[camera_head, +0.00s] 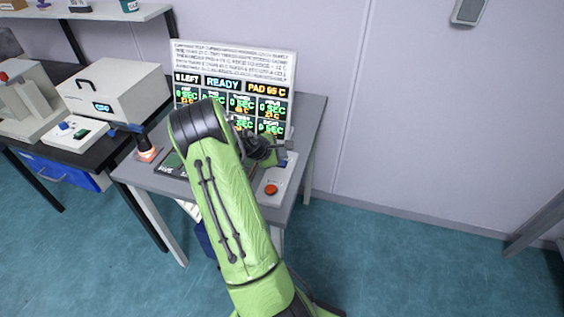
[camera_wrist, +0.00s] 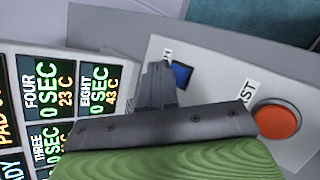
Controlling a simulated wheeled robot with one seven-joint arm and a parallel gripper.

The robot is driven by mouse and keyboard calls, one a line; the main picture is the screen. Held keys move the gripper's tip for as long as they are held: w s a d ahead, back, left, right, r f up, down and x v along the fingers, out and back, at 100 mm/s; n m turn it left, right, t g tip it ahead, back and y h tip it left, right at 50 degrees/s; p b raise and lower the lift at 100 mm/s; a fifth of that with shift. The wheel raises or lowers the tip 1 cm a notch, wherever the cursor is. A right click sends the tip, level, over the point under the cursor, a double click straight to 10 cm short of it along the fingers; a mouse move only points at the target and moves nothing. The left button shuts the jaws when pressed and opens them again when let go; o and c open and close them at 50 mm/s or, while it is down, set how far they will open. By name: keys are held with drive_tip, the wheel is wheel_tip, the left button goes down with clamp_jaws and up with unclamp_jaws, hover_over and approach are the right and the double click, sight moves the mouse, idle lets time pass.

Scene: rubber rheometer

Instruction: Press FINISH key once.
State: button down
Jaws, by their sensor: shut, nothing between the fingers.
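The FINISH key appears to be the blue square key (camera_wrist: 182,75) on a pale control panel (camera_wrist: 215,72) in the wrist view. Only the letter H of its label shows beside it, and the rest is covered. My gripper (camera_wrist: 158,82) is shut and empty, its fingertips right beside the blue key and overlapping its edge in the picture. I cannot tell whether they touch it. In the head view my gripper (camera_head: 284,152) is over the back of the panel (camera_head: 281,178), and the key is mostly hidden behind it.
A round orange-red button (camera_wrist: 277,121), its label ending in ST, sits on the same panel. A display board (camera_head: 235,60) reading READY stands behind on the grey table (camera_head: 309,112). A white instrument (camera_head: 118,90) stands to the left. The floor at right is clear.

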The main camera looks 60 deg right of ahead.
drive_tip(key=shift+f, duration=0.1)
idle(0.7)
drive_tip(key=shift+f, duration=0.35)
drive_tip(key=shift+a+f+b, duration=0.1)
drive_tip(key=shift+f+b, duration=0.55)
drive_tip(key=shift+f, duration=0.1)
idle(0.9)
drive_tip(key=shift+r, duration=0.1)
drive_tip(key=shift+r+p, duration=0.85)
drive_tip(key=shift+r, duration=0.1)
wheel_tip(320, 180, up, 5)
drive_tip(key=p, duration=0.4)
drive_tip(key=shift+r, duration=0.15)
